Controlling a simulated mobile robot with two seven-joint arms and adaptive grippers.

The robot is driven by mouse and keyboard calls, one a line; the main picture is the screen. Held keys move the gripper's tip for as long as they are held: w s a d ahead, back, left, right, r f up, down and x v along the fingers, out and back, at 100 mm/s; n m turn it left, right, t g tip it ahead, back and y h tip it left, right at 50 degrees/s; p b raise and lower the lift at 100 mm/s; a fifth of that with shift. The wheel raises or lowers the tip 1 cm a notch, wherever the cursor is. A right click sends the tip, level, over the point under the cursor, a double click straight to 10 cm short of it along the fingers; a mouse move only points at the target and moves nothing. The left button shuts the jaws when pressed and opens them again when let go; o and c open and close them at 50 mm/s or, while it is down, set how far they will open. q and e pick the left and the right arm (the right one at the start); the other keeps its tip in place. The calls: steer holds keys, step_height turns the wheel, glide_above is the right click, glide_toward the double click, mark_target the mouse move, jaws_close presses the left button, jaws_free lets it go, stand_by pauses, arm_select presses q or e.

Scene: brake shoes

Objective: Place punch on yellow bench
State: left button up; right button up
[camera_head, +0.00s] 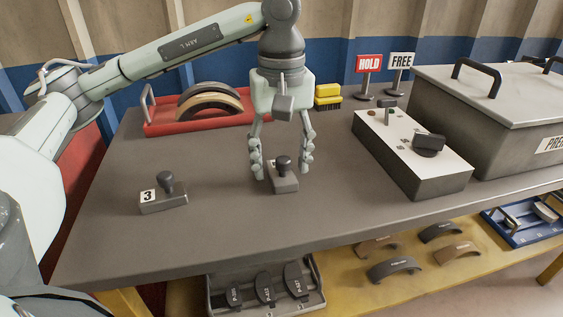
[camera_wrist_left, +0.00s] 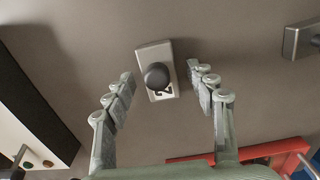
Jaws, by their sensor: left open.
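A grey punch (camera_head: 286,184) with a dark round knob stands upright on the dark grey table (camera_head: 235,225). In the left wrist view, the punch (camera_wrist_left: 157,72) carries a white label that seems to read 2. My left gripper (camera_head: 281,168) points down above it, open, with a finger on either side and gaps to the block. A second punch (camera_head: 163,198), marked 3, stands to the left; it also shows at the right edge of the wrist view (camera_wrist_left: 301,40). The yellow bench (camera_head: 350,289) lies lower, beyond the table's front edge. My right gripper is out of view.
A red tray (camera_head: 190,127) with curved shoes stands at the back left. A control box (camera_head: 410,155) and a large grey case (camera_head: 490,110) fill the right. Several brake shoes, a grey tray (camera_head: 310,270) and a blue tray (camera_head: 525,222) lie below.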

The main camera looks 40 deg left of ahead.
arm_select(q)
step_height(320, 180, up, 6)
steer(key=shift+r+p, duration=0.25)
steer(key=shift+p, duration=0.3)
step_height(320, 180, up, 4)
steer(key=shift+f+p, duration=0.1)
steer(key=shift+p, duration=0.65)
steer(key=shift+r, duration=0.45)
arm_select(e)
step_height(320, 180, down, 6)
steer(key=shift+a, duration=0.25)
